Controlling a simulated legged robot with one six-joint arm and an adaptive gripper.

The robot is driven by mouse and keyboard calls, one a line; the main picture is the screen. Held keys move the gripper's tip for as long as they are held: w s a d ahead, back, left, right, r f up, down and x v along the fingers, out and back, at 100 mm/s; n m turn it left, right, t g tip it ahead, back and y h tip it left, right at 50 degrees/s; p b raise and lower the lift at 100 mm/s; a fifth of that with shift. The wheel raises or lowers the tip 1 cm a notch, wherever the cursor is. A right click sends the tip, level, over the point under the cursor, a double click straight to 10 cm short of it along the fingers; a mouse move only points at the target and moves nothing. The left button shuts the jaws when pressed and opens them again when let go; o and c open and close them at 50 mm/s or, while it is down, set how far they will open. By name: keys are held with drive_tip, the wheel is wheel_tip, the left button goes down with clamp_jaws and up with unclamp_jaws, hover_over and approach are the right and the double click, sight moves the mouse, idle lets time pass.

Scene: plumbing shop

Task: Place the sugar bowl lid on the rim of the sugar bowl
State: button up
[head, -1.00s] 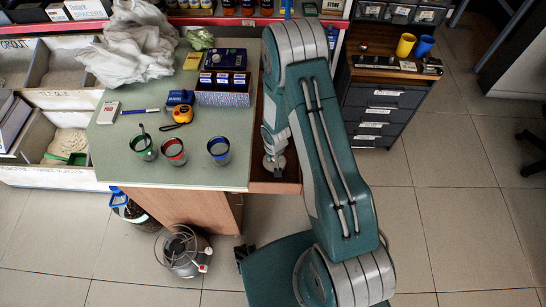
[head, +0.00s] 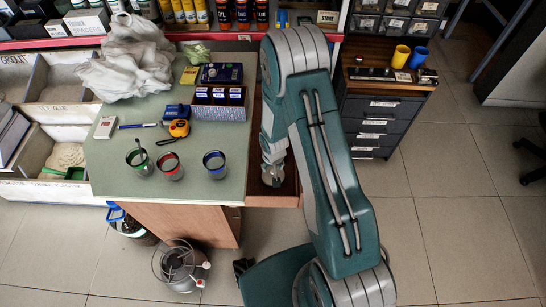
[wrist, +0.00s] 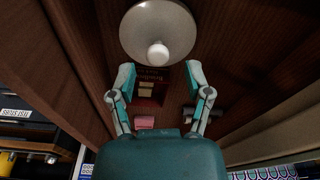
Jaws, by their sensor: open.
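A round grey lid (wrist: 140,28) with a white knob (wrist: 158,54) lies in an open wooden drawer, in the wrist view. My gripper (wrist: 160,76) is open, its two fingers apart just short of the knob and holding nothing. In the head view my gripper is low over the drawer (head: 287,187) at the table's right side; its fingers are hard to make out there. Three small cups stand on the green tabletop: green-rimmed with a spoon (head: 140,163), red-rimmed (head: 170,167) and blue-rimmed (head: 215,166). I cannot tell which is the sugar bowl.
The drawer also holds a pink block (wrist: 145,122) and small dark items; its walls are close. A tape measure (head: 179,128), a box of bottles (head: 220,107) and a white cloth (head: 128,60) sit on the tabletop (head: 115,180). Its front right is clear.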

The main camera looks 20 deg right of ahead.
drive_tip(key=s+r+t, duration=0.1)
drive_tip(key=s+r, duration=0.2)
drive_tip(key=r, duration=1.3)
drive_tip(key=s+r+t, duration=0.1)
drive_tip(key=s+r, duration=0.2)
drive_tip(key=r, duration=1.3)
drive_tip(key=s+r+n+t, duration=0.1)
drive_tip(key=s+r+t, duration=0.1)
drive_tip(key=s+r, duration=0.9)
drive_tip(key=s, duration=0.3)
drive_tip(key=shift+s+r, duration=0.3)
drive_tip(key=shift+s, duration=0.1)
